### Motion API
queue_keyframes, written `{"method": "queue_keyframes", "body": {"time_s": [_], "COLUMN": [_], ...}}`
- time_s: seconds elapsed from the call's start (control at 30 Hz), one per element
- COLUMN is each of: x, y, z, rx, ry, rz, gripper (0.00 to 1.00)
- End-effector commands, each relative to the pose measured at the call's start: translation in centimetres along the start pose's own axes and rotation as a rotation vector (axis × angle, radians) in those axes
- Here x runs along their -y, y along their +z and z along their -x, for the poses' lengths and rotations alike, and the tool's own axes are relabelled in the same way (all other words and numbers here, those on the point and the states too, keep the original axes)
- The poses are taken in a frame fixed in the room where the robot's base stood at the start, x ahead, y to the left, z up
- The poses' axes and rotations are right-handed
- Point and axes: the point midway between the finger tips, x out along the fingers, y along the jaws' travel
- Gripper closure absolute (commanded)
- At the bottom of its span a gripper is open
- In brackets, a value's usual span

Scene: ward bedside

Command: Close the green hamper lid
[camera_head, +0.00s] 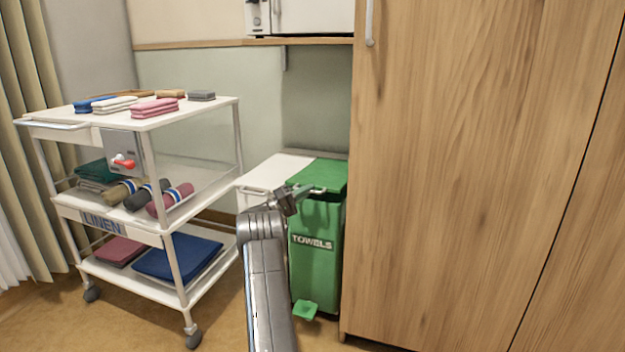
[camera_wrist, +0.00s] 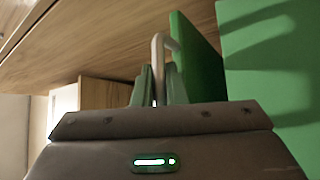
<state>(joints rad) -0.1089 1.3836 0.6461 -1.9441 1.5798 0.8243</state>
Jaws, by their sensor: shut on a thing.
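The green hamper (camera_head: 316,265), marked TOWELS, stands against the wooden wardrobe. My gripper (camera_head: 303,191) is at the lid's front edge. In the wrist view its fingers (camera_wrist: 158,88) are closed around a pale bent handle (camera_wrist: 157,50). A dark green panel (camera_wrist: 196,58) and a lighter green face (camera_wrist: 275,65) show right of the handle there. My arm hides part of the hamper's left side.
A white hamper (camera_head: 270,172) stands directly left of the green one. A white linen trolley (camera_head: 170,232) with folded and rolled towels is further left. The tall wardrobe (camera_head: 460,160) closes off the right. A green pedal (camera_head: 305,309) sticks out at floor level.

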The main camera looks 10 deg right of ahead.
Motion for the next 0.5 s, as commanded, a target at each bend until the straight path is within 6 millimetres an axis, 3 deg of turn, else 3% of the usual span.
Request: {"method": "queue_keyframes", "body": {"time_s": [0.2, 0.5], "x": [3.0, 4.6], "y": [0.6, 0.9], "z": [1.1, 1.7], "rx": [-0.001, -0.001], "ry": [0.047, 0.076], "rz": [-0.048, -0.079], "gripper": [1.0, 1.0]}}
